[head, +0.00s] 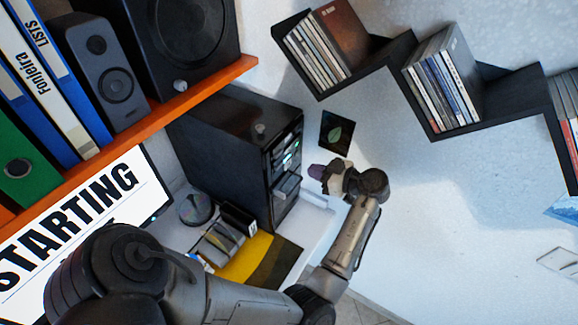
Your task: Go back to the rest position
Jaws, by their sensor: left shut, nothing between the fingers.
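My left arm comes in from the lower left, bends near the bottom middle and rises to my left gripper (318,172). The left gripper is shut and looks empty. It is in front of the white wall, just right of the black computer tower (225,135) in the picture and below a small dark picture with a green leaf (336,133). My right gripper is not in view.
Black zigzag wall shelves (512,112) hold CDs (440,78) at the upper right. An orange shelf (190,97) carries binders and speakers. Below are a monitor (75,225), a disc stack (194,207) and CD cases (222,243). The wall at lower right is mostly clear.

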